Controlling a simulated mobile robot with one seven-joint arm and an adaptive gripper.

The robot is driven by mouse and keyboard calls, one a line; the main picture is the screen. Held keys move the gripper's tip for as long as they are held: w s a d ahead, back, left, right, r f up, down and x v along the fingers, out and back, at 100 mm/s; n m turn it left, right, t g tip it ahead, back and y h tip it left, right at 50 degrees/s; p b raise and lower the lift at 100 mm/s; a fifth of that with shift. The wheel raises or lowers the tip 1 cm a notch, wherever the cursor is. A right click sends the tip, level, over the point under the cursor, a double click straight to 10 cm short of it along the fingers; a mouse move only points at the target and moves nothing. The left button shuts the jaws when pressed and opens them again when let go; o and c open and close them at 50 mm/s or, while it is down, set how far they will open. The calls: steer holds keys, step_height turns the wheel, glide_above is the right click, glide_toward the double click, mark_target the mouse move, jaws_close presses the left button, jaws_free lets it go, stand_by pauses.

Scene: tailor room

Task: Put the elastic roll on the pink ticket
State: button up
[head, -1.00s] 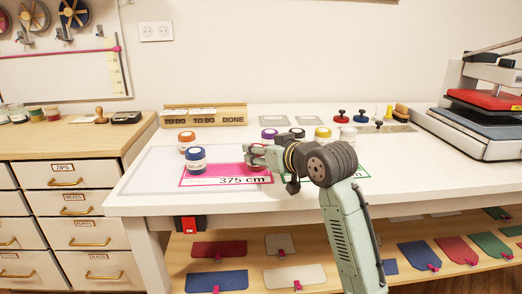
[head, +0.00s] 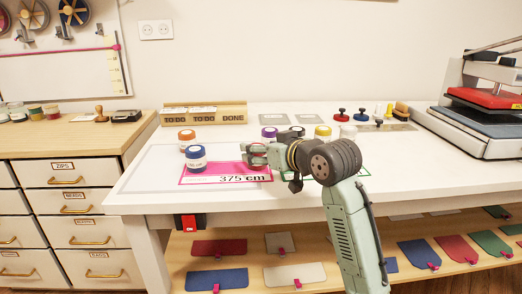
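The pink ticket (head: 230,181), marked "375 cm", lies flat on the white table. A dark blue-topped roll (head: 196,160) with a pale label stands upright at its left end. Its label is too small to read, so I cannot tell whether it is the elastic roll. My gripper (head: 257,156) hovers over or just behind the ticket's right end. A small reddish patch shows around the fingers; I cannot tell whether they hold something. Other rolls stand behind: orange (head: 187,137), purple (head: 269,132) and yellow (head: 322,132).
A green-edged ticket (head: 363,171) is mostly hidden by my arm. A wooden TO DO/DONE rack (head: 205,117) stands at the back left and a heat press (head: 485,120) at the right. The table's front left is clear. Coloured fabric pieces lie on the shelf below.

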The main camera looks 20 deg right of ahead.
steer(key=b+v, duration=0.1)
steer(key=v, duration=1)
steer(key=shift+s, duration=0.1)
